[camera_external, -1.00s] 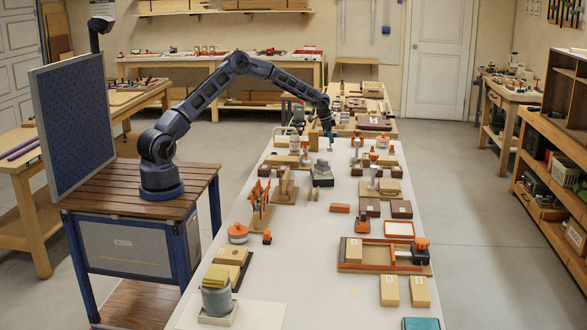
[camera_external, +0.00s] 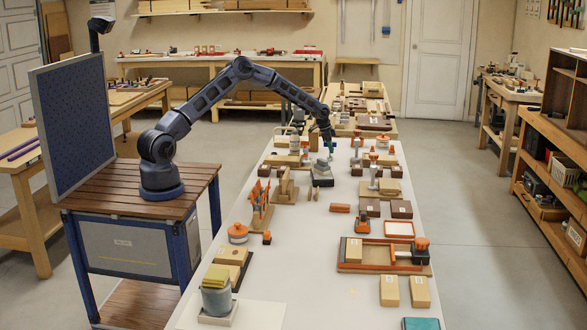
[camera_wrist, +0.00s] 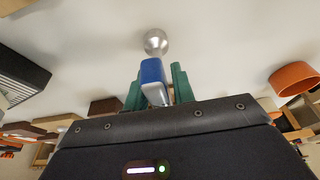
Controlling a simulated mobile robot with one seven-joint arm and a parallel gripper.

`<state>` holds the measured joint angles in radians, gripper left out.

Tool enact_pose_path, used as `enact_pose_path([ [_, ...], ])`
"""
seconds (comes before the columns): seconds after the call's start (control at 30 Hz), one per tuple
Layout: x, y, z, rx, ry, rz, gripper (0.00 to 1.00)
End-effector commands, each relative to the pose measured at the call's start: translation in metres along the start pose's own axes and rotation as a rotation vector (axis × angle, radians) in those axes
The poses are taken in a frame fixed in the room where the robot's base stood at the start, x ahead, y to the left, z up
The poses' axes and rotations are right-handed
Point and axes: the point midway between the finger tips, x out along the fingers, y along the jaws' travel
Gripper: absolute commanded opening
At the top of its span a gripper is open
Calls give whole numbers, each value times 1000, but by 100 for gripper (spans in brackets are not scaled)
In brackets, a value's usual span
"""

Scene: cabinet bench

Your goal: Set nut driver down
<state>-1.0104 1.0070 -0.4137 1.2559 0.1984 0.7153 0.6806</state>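My gripper (camera_wrist: 158,90) has green fingers, one on each side of a blue handle, with no clear gap between them. I take this blue piece to be the nut driver (camera_wrist: 152,72). A round silver end (camera_wrist: 156,42) shows just beyond it, over the pale bench top. In the external view my gripper (camera_external: 331,147) points down over the far part of the white bench (camera_external: 330,245), low and close to the surface. The tool is too small there to tell whether it touches the bench.
A grey block (camera_external: 322,174) stands just in front of my gripper, and an orange-and-grey clamp-like tool (camera_external: 358,150) stands to its right. An orange round piece (camera_wrist: 295,78) lies at the right of the wrist view. The bench centre nearer the camera is mostly clear.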

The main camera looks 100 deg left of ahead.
Motion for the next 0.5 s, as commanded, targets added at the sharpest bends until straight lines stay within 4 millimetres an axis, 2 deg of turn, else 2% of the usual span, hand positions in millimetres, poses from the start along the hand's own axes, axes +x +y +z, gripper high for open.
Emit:
enact_pose_path([
  [0.37, -2, 0, -1, 0, 1, -1, 38],
  [0.5, -14, -1, -1, 0, 1, -2, 38],
])
